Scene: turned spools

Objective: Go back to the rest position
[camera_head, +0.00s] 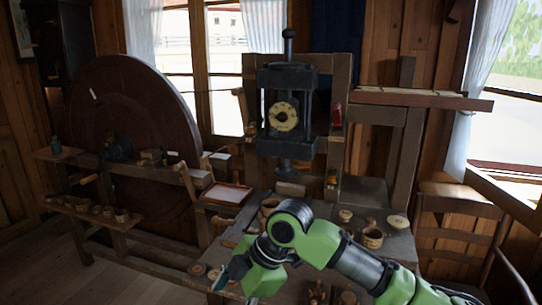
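My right arm comes in from the lower right, bends at a green joint and reaches down over the front of the wooden workbench. My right gripper (230,278) is at the lower middle of the picture, near the bench's front left part. It is small, dark and partly hidden by my wrist, so I cannot tell whether it is open or shut. I see nothing clearly held in it. My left arm and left gripper are not in view.
The workbench (228,243) carries a black press-like machine (286,117), a labelled wooden pot (372,238) and several small turned pieces. A large dark wheel (135,110) and a shelf of small cups (95,210) stand left. A wooden chair (460,234) is at right.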

